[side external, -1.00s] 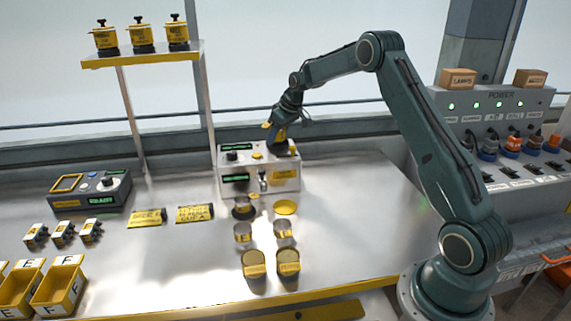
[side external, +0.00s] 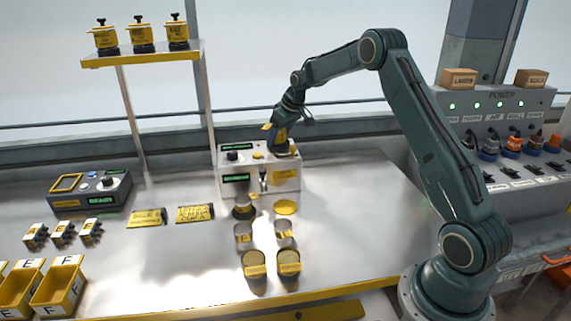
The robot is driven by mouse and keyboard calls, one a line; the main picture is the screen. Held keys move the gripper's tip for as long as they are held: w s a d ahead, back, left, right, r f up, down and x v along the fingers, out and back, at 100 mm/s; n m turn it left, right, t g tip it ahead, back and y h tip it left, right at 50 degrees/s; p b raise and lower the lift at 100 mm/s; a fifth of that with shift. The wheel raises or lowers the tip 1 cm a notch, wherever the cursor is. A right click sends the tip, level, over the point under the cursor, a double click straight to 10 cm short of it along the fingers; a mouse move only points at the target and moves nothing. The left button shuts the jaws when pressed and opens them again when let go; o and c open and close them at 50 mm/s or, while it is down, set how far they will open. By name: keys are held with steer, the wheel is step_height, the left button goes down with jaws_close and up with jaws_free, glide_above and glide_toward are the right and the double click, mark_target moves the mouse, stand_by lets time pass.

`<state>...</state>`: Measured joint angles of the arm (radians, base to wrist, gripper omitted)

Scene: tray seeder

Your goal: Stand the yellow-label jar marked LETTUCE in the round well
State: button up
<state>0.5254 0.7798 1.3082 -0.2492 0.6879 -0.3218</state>
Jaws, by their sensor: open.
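Several small jars stand on the bench in front of the grey seeder box. Two clear ones with yellow labels, a left jar (side external: 243,236) and a right jar (side external: 284,234), are in the middle. Two yellow-topped jars, left (side external: 254,264) and right (side external: 288,262), are nearest the front edge. The print is too small to tell which is LETTUCE. A dark round base (side external: 243,211) with something on it sits just before the box; I cannot tell whether it is the well. My gripper (side external: 277,141) is open at the right top of the box, apart from the jars.
The seeder box (side external: 274,182) has knobs and green displays. Packets (side external: 195,213), a control unit (side external: 93,190) and yellow bins (side external: 58,287) are left. The bench right of the jars is clear.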

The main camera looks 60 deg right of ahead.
steer(key=v, duration=1.3)
steer(key=shift+d+r, duration=0.2)
steer(key=shift+r, duration=0.1)
steer(key=s+a+r, duration=0.4)
steer(key=s+a, duration=0.3)
steer(key=a, duration=0.2)
steer(key=s+a+r, duration=0.5)
steer(key=s+a, duration=0.1)
steer(key=a, duration=0.3)
steer(key=s+a+f, duration=0.2)
steer(key=s+a, duration=0.1)
steer(key=s, duration=0.4)
steer(key=s+a+f, duration=0.1)
steer(key=s+a, duration=0.2)
steer(key=s, duration=0.4)
steer(key=s+a+f+t, duration=0.1)
steer(key=s+a+f, duration=0.1)
steer(key=s, duration=0.5)
steer(key=shift+s+a+f, duration=0.2)
steer(key=shift+a+f, duration=0.2)
steer(key=shift+a, duration=0.35)
